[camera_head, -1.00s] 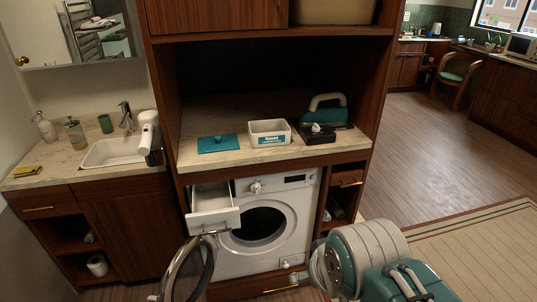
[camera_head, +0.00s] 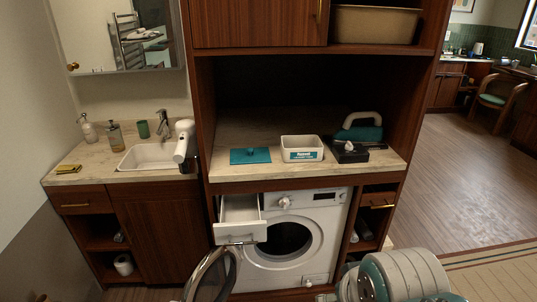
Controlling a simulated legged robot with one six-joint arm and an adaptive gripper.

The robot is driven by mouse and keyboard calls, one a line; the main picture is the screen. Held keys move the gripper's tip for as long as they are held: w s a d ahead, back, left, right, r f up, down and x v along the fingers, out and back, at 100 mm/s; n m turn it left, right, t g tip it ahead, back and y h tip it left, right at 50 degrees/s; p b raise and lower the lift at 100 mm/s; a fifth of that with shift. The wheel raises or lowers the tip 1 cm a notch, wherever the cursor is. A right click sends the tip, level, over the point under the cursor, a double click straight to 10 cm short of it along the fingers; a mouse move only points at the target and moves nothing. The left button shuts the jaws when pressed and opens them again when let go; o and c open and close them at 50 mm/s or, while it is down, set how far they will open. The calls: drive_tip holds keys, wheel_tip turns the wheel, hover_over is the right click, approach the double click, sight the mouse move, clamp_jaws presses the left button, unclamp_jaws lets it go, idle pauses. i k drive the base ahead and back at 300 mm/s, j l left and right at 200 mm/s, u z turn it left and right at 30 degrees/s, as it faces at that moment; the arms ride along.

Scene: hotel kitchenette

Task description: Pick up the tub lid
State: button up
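The tub lid (camera_head: 263,158) is a flat teal rectangle with a small knob on top. It lies on the light stone-look counter (camera_head: 225,171) in the niche above the washing machine. The white tub (camera_head: 302,142), with a teal label, stands open just to its right, apart from it. My teal and grey arm shows at the bottom right, below and to the right of the counter. My gripper itself cannot be made out. Nothing touches the lid.
A black tissue box (camera_head: 350,154) and a teal item with a white handle (camera_head: 362,128) stand right of the tub. Below the counter, the washing machine (camera_head: 325,230) has its drawer (camera_head: 240,232) pulled out and round door (camera_head: 213,275) open. A cabinet (camera_head: 260,22) overhangs the niche.

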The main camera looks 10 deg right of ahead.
sight(249, 156)
drive_tip(key=i+j, duration=0.2)
drive_tip(key=i, duration=0.3)
drive_tip(key=i+j, duration=0.2)
drive_tip(key=i, duration=0.25)
drive_tip(key=i+j, duration=0.2)
drive_tip(key=i, duration=0.3)
